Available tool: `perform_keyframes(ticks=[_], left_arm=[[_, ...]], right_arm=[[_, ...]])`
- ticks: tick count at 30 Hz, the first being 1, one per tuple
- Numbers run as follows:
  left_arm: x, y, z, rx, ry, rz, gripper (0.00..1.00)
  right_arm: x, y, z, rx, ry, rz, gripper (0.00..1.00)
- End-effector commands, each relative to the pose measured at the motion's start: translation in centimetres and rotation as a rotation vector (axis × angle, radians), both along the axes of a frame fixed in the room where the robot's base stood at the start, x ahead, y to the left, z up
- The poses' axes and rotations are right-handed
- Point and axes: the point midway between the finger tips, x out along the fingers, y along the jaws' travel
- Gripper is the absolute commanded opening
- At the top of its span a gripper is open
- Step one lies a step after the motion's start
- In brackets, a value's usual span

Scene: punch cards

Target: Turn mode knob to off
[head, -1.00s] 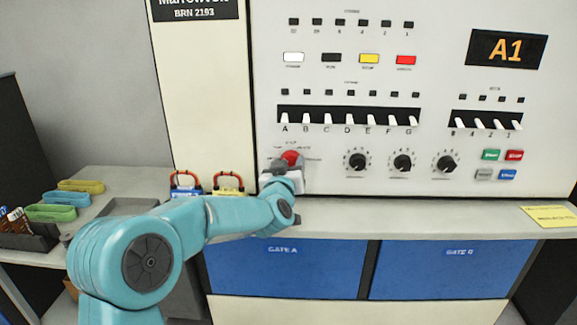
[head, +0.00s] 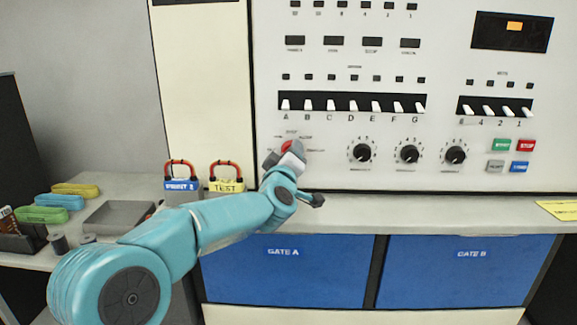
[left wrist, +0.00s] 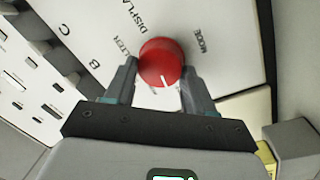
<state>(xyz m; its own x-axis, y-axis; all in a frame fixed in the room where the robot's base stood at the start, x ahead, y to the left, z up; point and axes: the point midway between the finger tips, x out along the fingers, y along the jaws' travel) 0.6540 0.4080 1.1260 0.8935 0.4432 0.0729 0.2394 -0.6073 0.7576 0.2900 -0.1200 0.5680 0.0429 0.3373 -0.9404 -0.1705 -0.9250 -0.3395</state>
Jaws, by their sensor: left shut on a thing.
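The red mode knob (head: 287,147) is on the lower left of the white control panel. My left gripper (head: 284,153) is at the knob and hides part of it in the head view. In the left wrist view the knob (left wrist: 161,62) sits between the two fingers of my left gripper (left wrist: 160,82), which is shut on it. A white pointer line shows on the knob's face, and the word MODE is printed beside it. Other labels around the knob are partly hidden or too small to read. My right gripper is not in view.
Black dials (head: 361,152) line the panel to the right of the knob. White toggle switches (head: 352,104) run above it. A blue padlock (head: 181,184) and a yellow padlock (head: 226,186) stand to the left. The display (head: 512,31) shows only a small orange block.

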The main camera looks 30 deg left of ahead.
Motion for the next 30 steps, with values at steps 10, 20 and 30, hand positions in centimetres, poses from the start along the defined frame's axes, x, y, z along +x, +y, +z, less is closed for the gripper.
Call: perform_keyframes(ticks=[10,20,30], left_arm=[[0.1,-0.19,-0.27,-0.101,-0.058,-0.005,0.23],[0.1,-0.18,-0.15,-0.113,-0.066,-0.005,0.23],[0.07,-0.13,-0.12,-0.112,-0.066,-0.003,0.8]], right_arm=[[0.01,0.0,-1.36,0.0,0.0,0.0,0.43],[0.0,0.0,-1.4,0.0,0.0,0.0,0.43],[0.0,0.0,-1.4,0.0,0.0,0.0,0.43]])
